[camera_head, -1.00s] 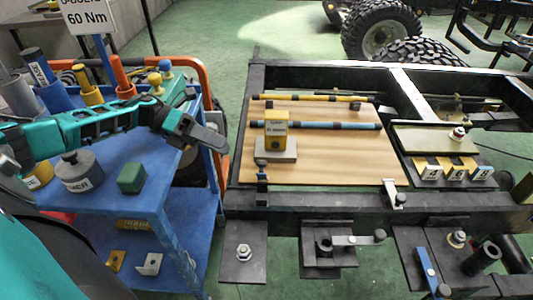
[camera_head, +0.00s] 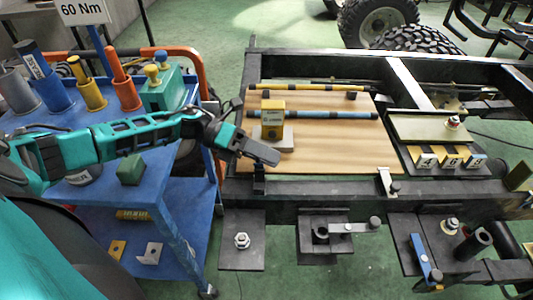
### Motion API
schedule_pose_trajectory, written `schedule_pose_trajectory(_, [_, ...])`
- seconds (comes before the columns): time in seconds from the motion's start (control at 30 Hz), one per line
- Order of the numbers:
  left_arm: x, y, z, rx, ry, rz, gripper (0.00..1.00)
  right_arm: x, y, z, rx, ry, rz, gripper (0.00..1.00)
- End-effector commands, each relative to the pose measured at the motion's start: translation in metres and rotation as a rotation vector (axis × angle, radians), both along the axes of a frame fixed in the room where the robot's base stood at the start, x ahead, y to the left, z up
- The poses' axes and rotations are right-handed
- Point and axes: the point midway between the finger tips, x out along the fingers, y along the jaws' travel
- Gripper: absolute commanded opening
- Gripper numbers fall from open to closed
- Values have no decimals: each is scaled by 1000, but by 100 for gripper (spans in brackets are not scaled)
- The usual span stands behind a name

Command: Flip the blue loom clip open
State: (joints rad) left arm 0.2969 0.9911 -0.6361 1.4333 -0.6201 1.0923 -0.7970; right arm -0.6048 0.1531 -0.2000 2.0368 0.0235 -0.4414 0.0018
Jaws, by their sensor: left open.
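The blue loom clip appears to be the narrow blue bar (camera_head: 419,254) at the lower right. It lies lengthwise over a dark bracket plate, with a dark round knob at its near end. Its hinge and exact angle are too small to tell. My left gripper (camera_head: 267,153) reaches in from the left over the near left part of the wooden board, well left of and beyond the blue clip. It is open, and I see nothing held between its fingers. My right gripper is not in view.
The wooden board (camera_head: 350,155) carries a yellow block (camera_head: 272,120), a yellow-black rod and a blue rod. A grey lever (camera_head: 349,228) and a bolt (camera_head: 242,240) sit on plates left of the clip. The blue cart (camera_head: 170,190) stands left of the black frame.

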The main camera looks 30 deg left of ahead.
Motion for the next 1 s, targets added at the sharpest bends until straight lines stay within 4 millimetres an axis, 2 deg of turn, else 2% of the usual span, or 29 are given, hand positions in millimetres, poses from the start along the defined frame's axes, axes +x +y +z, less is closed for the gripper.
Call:
schedule_pose_trajectory(0.23, [0,0,0,0,0,0,47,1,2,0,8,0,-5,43])
schedule_pose_trajectory(0.73, [0,0,0,0,1,0,0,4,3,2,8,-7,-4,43])
schedule_pose_trajectory(1.0, [0,0,0,1,1,1,0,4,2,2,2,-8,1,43])
